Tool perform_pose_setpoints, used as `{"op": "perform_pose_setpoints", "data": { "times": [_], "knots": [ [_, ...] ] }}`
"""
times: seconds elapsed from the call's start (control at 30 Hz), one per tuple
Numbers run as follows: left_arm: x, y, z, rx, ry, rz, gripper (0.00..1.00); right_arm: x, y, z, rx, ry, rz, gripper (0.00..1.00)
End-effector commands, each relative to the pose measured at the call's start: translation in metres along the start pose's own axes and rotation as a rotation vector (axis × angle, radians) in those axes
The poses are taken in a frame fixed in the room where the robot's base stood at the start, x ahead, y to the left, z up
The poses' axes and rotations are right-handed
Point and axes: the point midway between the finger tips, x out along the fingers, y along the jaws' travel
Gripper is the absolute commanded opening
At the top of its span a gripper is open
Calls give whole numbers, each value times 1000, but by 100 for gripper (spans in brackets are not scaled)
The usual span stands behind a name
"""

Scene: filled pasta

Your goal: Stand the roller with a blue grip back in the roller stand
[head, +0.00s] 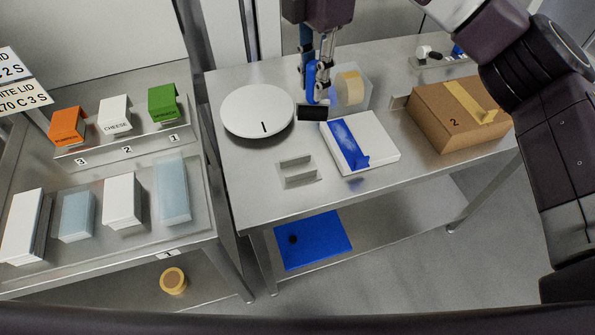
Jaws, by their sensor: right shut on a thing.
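My right gripper (321,72) hangs over the back middle of the steel table (235,165), fingers pointing down. It is shut on the roller with a blue grip (311,78). The roller's black head (313,112) points down, between the white disc and the white box; whether it touches anything is unclear. At the back right of the table, a small metal stand (432,65) has a black-and-white piece and a blue piece at it; I take it for the roller stand, but its details are small. My left gripper is not in view.
A blue sheet (315,240) lies on the lower shelf. Cartons stand left.

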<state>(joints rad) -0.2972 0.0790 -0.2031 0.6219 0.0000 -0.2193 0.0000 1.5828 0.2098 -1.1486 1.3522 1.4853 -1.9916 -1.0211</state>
Motion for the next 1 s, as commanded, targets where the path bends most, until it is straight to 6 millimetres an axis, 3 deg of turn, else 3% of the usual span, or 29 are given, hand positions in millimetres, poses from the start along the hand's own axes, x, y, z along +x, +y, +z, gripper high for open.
{"op": "perform_pose_setpoints", "data": {
  "times": [0.2,0.37,0.6,0.8,1.0],
  "knots": [
    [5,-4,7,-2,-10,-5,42,-13,16,-18,-289,-1,2,0],
    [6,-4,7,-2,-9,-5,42,-8,19,-23,-364,1,-1,0],
    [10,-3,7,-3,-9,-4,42,48,18,-24,-370,5,-3,0],
    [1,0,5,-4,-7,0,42,98,18,-22,-366,0,-3,0],
    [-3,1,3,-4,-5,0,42,134,19,-22,-366,-1,0,0]
  ]
}}
